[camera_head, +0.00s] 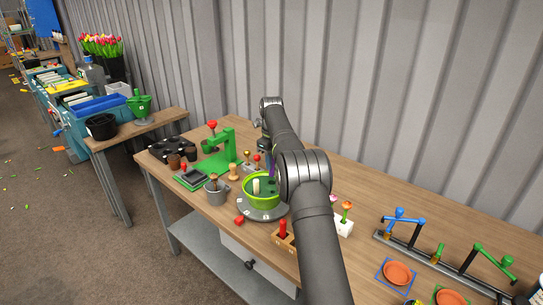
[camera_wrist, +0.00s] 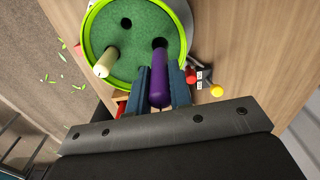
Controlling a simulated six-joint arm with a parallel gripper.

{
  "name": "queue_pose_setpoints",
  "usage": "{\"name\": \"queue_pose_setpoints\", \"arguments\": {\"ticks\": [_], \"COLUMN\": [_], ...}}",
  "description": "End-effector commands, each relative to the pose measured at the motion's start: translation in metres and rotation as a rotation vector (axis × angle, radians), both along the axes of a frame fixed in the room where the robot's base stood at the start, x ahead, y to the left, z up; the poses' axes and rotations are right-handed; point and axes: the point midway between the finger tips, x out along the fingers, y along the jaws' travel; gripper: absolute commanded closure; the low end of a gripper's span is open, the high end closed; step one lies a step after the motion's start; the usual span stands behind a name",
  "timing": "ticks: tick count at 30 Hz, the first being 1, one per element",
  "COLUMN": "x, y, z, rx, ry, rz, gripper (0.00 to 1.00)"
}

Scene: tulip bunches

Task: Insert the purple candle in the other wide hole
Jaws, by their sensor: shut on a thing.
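My gripper (camera_wrist: 161,78) is shut on the purple candle (camera_wrist: 160,86), with one blue-grey finger on each side of it. The candle's far end meets the dark hole (camera_wrist: 160,43) in the green foam disc (camera_wrist: 140,40). I cannot tell whether its tip is inside the hole. A cream candle (camera_wrist: 105,62) stands in the foam at the left. Another, empty dark hole (camera_wrist: 126,22) is at the top. The foam sits in a lime-green bowl (camera_head: 262,203). In the head view the cream candle (camera_head: 256,186) shows, but my arm hides most of the gripper.
The bowl stands on a grey round base (camera_head: 260,214). A green press (camera_head: 222,150), a grey pot (camera_head: 216,191) and a wooden block with a red peg (camera_head: 283,232) are close by. The wooden table right of my arm holds a rack and orange saucers (camera_head: 397,272).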

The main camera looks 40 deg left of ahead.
Motion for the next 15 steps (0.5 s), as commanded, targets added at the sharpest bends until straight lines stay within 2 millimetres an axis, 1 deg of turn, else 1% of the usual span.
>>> {"name": "queue_pose_setpoints", "arguments": {"ticks": [6,15], "x": [0.0,0.0], "y": [0.0,0.0], "z": [-0.015,-0.02], "rx": [-0.001,0.0], "ry": [0.001,0.0], "rz": [0.0,0.0], "gripper": [1.0,1.0]}}
